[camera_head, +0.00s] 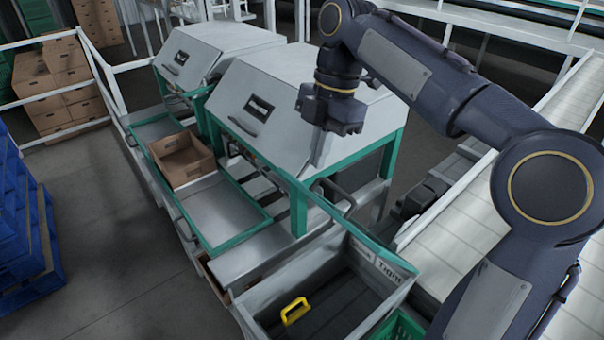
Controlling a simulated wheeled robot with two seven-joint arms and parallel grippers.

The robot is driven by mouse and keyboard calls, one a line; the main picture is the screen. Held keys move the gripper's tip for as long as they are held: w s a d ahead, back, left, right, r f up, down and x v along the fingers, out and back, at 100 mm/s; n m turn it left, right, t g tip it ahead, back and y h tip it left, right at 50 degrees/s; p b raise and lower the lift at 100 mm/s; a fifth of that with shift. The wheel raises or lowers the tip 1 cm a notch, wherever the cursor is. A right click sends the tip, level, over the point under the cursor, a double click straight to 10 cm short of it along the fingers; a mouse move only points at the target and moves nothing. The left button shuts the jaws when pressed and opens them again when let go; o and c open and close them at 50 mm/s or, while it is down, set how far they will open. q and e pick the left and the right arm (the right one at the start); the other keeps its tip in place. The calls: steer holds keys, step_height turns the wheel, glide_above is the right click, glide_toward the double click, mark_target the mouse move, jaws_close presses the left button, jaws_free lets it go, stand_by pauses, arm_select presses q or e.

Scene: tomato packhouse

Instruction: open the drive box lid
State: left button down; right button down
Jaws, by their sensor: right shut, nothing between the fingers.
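A grey, open-topped box (262,320) with a partly readable label on its far right wall stands at the bottom. Inside it is a dark surface (345,300) with a yellow handle (294,311) on it; I cannot tell for sure whether this is the drive box lid. My right gripper (318,152) points down, shut and empty, in front of the nearer grey sloped hood (285,85). It is above and apart from the yellow handle. The gripper hides part of the hood's right side. My left gripper is not in view.
The nearer hood has a dark handle (243,126) and stands on a green frame; a second hood (215,42) is behind it. A brown crate (181,158) sits on the left shelf. Blue stacks (25,225) stand at left beside clear floor.

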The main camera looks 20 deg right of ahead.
mark_target(317, 203)
steer(key=x, duration=0.9)
steer(key=shift+s, duration=0.2)
steer(key=shift+w+d+f, duration=0.15)
steer(key=shift+d, duration=0.1)
steer(key=shift+w+d+p, duration=0.2)
steer(key=shift+d+p, duration=0.1)
steer(key=shift+d, duration=0.2)
steer(key=shift+w+d+p, duration=0.15)
steer(key=shift+d+p, duration=0.1)
steer(key=shift+d, duration=0.3)
steer(key=shift+w+d, duration=0.15)
steer(key=shift+d, duration=0.35)
